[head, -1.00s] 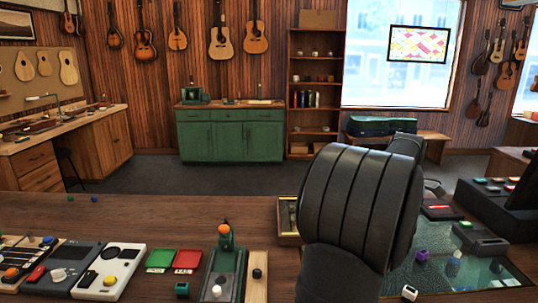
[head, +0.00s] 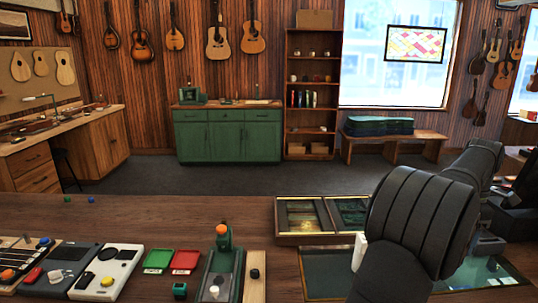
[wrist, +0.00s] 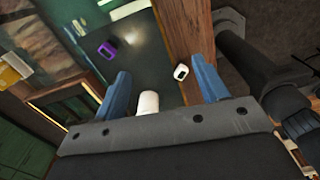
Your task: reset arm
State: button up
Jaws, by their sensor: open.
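My arm rises at the right of the head view, its dark rounded link covering part of the counter. My gripper (wrist: 160,72) shows in the wrist view with its two blue fingers spread apart. A white rounded piece (wrist: 148,103) shows between the finger bases; I cannot tell whether it is a loose object or part of the gripper. Beyond the fingers a purple block (wrist: 107,48) and a small white block (wrist: 181,72) with a dark face lie apart from the fingers. In the head view the fingers are hidden.
Pedals crowd the left front. The counter's back left is mostly clear.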

jog(key=s+d+f+m, duration=0.1)
jog(key=s+d+f, duration=0.2)
jog(key=d, duration=0.4)
jog(key=s+d+f, duration=0.2)
jog(key=d, duration=0.5)
jog(key=w+a+f, duration=0.1)
jog(key=w+f, duration=0.3)
jog(key=w, duration=0.2)
jog(key=shift+a, duration=0.1)
jog(key=s+r, duration=0.4)
jog(key=s, duration=0.2)
jog(key=w+a+r, duration=0.2)
jog(key=a, duration=0.3)
jog(key=w+a+r+n, duration=0.1)
jog(key=w+a+r, duration=0.1)
jog(key=a, duration=0.4)
jog(key=shift+w+r, duration=0.25)
jog(key=shift+w, duration=0.1)
